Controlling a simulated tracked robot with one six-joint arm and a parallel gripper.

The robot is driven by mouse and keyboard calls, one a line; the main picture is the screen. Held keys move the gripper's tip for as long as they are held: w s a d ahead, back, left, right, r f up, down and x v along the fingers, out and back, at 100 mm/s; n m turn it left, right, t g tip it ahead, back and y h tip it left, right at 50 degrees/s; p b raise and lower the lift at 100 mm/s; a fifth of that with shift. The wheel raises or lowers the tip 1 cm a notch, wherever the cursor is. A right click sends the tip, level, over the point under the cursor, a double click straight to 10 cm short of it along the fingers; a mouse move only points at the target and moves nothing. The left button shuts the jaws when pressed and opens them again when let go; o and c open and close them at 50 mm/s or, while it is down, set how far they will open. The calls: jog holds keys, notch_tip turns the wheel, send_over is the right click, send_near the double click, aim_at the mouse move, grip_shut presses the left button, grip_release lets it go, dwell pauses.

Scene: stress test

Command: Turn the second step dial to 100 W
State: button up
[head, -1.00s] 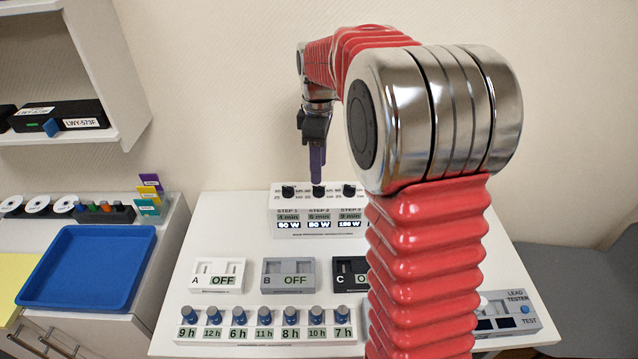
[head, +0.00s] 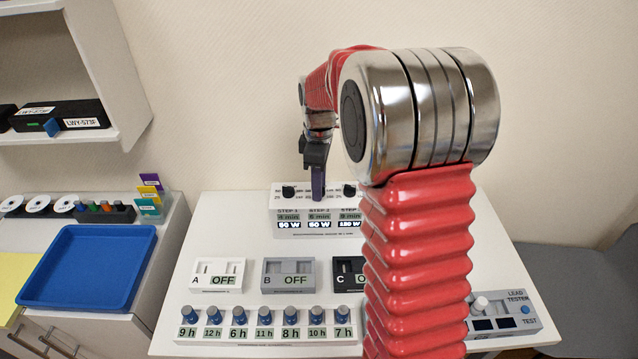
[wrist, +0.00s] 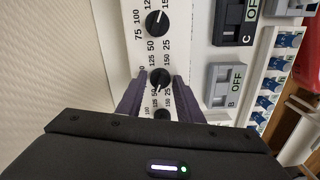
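The step panel (head: 300,228) is a white box at the back of the table with three black dials. The second step dial (wrist: 159,79) is a round black knob with a white pointer mark. In the head view it is hidden behind my gripper (head: 318,190), and the display under STEP 2 (head: 318,225) seems to read 50 W. In the wrist view my gripper (wrist: 159,84) is open, its two purple fingers on either side of this dial, with small gaps showing. The first dial (head: 288,191) and third dial (head: 349,190) stand on either side.
In front of the panel are switch boxes A (head: 217,274), B (head: 288,274) and C (head: 350,272), and a row of blue knobs (head: 265,325). A lead tester (head: 500,312) sits at right. A blue tray (head: 90,262) lies on the left cabinet. My arm hides the table's right middle.

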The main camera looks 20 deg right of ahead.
jog(key=c, duration=0.7)
jog(key=shift+m, duration=0.3)
jog(key=m, duration=1.1)
jog(key=shift+m, duration=0.3)
jog(key=m, duration=0.5)
jog(key=shift+m, duration=0.3)
jog(key=o, duration=1)
